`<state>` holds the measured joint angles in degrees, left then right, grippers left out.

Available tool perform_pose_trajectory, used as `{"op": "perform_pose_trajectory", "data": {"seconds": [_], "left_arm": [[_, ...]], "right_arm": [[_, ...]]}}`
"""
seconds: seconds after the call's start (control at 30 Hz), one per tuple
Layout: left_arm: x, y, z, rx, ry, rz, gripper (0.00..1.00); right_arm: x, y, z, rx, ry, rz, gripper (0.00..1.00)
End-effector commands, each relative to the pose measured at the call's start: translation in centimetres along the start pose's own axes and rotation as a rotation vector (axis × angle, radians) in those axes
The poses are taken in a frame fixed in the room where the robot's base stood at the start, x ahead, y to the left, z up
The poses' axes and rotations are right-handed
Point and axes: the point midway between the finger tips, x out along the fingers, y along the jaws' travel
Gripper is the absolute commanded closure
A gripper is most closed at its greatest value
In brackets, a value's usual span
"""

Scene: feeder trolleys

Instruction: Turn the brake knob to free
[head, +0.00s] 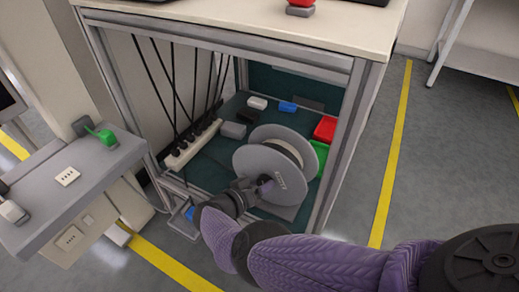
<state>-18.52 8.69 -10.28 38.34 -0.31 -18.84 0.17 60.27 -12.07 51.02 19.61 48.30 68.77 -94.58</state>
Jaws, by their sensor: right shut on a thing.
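My right gripper (262,188) reaches in from the lower right and is shut at the hub of a grey cable reel (258,165). What it holds there is mostly hidden by its fingers; it appears to be the brake knob on the reel's front face. A small pale mark (282,181) shows on the reel just right of the fingers. The knob's setting cannot be read. My left gripper is not in view.
The reel stands in the lower bay of a metal-framed bench (270,22), with red (325,128) and green (321,152) bins at its right. A power strip (192,145) with cables is at left. A grey side table (75,195) bears a green-handled device (102,135).

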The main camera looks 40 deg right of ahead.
Motion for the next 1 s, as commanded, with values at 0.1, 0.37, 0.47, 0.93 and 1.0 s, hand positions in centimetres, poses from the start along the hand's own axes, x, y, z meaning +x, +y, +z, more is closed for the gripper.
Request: {"op": "perform_pose_trajectory", "data": {"seconds": [0.1, 0.37, 0.47, 0.93, 1.0], "left_arm": [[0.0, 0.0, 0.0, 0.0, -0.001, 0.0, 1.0], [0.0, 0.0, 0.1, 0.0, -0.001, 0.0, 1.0], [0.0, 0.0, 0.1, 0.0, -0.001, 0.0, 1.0], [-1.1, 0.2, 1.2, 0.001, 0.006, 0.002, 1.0], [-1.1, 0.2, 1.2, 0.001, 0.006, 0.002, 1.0]], "right_arm": [[0.0, 0.0, -0.1, -0.001, 0.002, -0.001, 0.98], [0.0, 0.0, 0.0, 0.0, 0.001, -0.001, 0.04], [0.0, 0.0, 0.0, 0.0, 0.001, -0.001, 0.04], [-8.2, 0.0, -0.1, 0.001, 0.001, -0.004, 0.04], [-9.2, 0.0, -0.1, 0.001, 0.001, -0.004, 0.04]]}}
